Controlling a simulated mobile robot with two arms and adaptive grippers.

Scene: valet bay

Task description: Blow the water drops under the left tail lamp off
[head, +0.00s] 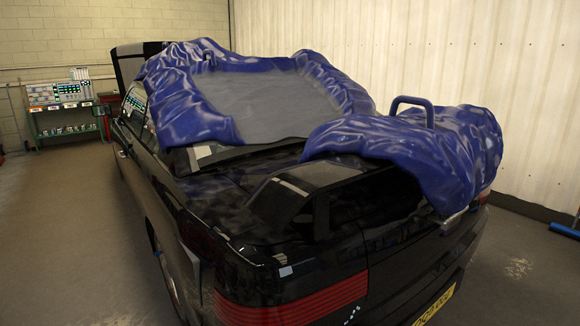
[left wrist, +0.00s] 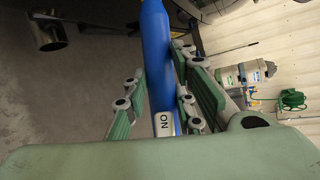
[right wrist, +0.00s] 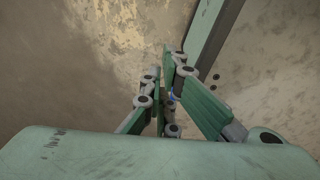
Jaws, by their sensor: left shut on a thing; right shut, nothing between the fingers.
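The left tail lamp (head: 290,303) is a red ribbed strip on the rear corner of the black car (head: 170,215), at the bottom of the head view. A few small pale specks, perhaps water drops (head: 352,314), show beside its lower right end; the area below the lamp is cut off. The tool's far end is out of frame. My right gripper (right wrist: 162,62) is shut and empty. Neither gripper shows in the head view.
A crumpled blue cover (head: 410,150) lies over the car's rear, and another blue-edged sheet (head: 270,95) over its roof and rear window. A shelf (head: 68,105) stands at the back left. A green reel (left wrist: 291,100) shows in the left wrist view. Floor left of the car is clear.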

